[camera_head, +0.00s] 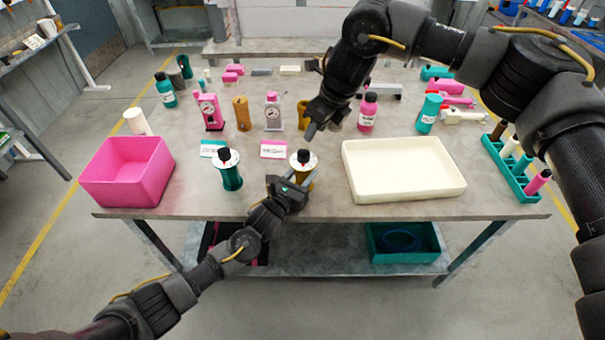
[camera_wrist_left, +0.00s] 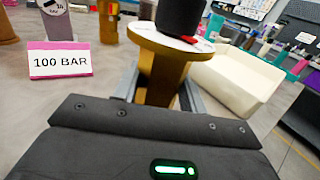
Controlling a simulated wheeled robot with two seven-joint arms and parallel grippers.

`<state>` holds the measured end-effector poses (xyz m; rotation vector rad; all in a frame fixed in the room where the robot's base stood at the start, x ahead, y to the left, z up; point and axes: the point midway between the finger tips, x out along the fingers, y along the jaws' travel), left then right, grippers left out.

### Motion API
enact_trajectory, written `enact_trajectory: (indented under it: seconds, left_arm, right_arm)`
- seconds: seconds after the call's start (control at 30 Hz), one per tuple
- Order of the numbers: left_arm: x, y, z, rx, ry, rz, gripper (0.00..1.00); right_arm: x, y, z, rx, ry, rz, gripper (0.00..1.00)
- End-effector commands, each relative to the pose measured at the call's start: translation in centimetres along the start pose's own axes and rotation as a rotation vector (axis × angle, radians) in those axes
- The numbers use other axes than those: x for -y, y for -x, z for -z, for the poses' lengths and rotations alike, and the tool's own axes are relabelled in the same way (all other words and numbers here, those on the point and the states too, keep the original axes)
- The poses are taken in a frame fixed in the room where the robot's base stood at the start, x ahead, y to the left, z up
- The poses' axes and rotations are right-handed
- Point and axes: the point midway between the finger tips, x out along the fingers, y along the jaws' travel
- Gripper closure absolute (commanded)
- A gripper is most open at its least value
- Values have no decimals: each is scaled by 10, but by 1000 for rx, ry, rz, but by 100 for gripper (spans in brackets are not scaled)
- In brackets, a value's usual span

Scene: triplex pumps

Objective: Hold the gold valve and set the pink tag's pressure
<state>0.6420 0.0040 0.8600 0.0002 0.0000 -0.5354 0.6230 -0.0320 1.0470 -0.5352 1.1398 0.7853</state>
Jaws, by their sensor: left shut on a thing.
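The gold valve (camera_head: 302,177) stands upright near the table's front edge, with a white dial face and a black knob on top. In the left wrist view its gold body (camera_wrist_left: 165,78) shows close up, with a red pointer on the dial below the black knob (camera_wrist_left: 181,14). My left gripper (camera_head: 306,181) is shut on the gold valve's body from the front.
A teal valve (camera_head: 230,173) with a teal tag (camera_head: 213,148) stands to the left. A pink bin (camera_head: 127,187) is at the left edge, and a cream tray (camera_head: 404,190) is right of the gold valve. Pumps with gauges (camera_head: 210,112) and bottles (camera_head: 368,112) stand behind.

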Motion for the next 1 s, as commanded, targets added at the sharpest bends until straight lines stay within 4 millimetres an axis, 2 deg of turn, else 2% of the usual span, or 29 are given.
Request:
enact_trajectory:
  seconds: [0.03, 0.17, 0.27, 0.33, 0.4, 0.47, 0.5, 0.63, 0.8, 1.0]
  left_arm:
    - [0, 0, 0, 0, 0, 0, 93]
    - [0, 0, 0, 0, 0, 0, 93]
    - [0, 0, 0, 0, 0, 0, 93]
    - [0, 0, 0, 0, 0, 1, 93]
    - [0, 0, 0, 0, 0, 1, 93]
    - [0, 0, 0, 0, 0, 0, 93]
    - [0, 0, 0, 0, 0, 0, 93]
    - [0, 0, 0, -1, 0, 0, 93]
    - [0, 0, 0, -1, 0, 0, 93]
    - [0, 0, 0, 0, 0, 0, 93]
  right_arm:
    - [0, 0, 0, 0, 0, 0, 61]
    - [-6, 4, -7, 5, 21, 8, 46]
    - [-16, -3, -13, -33, 66, 50, 46]
    - [-14, -13, -16, -84, 83, 105, 46]
    - [-10, -23, -16, -146, 28, 153, 46]
    - [-5, -29, -15, -194, -104, 198, 46]
    - [-1, -30, -16, -215, -223, 230, 46]
    - [10, -26, -20, -231, -596, 316, 46]
    - [18, -10, -33, -184, -1081, 400, 46]
    - [18, 8, -47, -121, -1633, 427, 46]
